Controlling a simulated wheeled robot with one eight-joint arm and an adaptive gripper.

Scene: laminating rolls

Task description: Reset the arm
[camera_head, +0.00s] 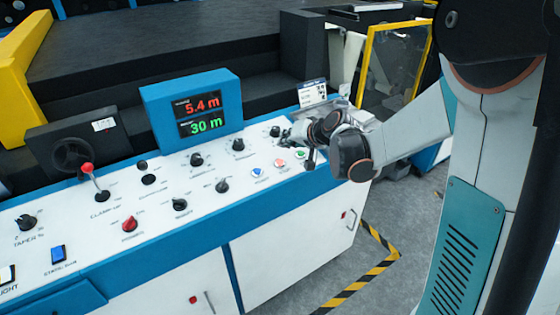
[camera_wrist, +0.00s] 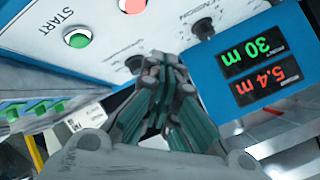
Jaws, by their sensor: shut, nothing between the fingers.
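My gripper (camera_head: 312,154) is at the right end of the white and blue control panel (camera_head: 110,220) in the head view, close to its colored push buttons. In the wrist view my gripper (camera_wrist: 165,60) has its fingers together with nothing between them. The green START button (camera_wrist: 78,39) and a red button (camera_wrist: 132,6) show ahead of it. A black knob (camera_wrist: 135,64) is right beside the fingertips in that view. I cannot tell whether the fingers touch the panel.
The display (camera_head: 199,115) reads 5.4 m and 30 m. A red-topped lever (camera_head: 95,182) and several knobs stand up from the panel. A yellow-framed guard (camera_head: 395,62) stands behind on the right. Open floor with a yellow and black stripe (camera_head: 365,275) lies in front.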

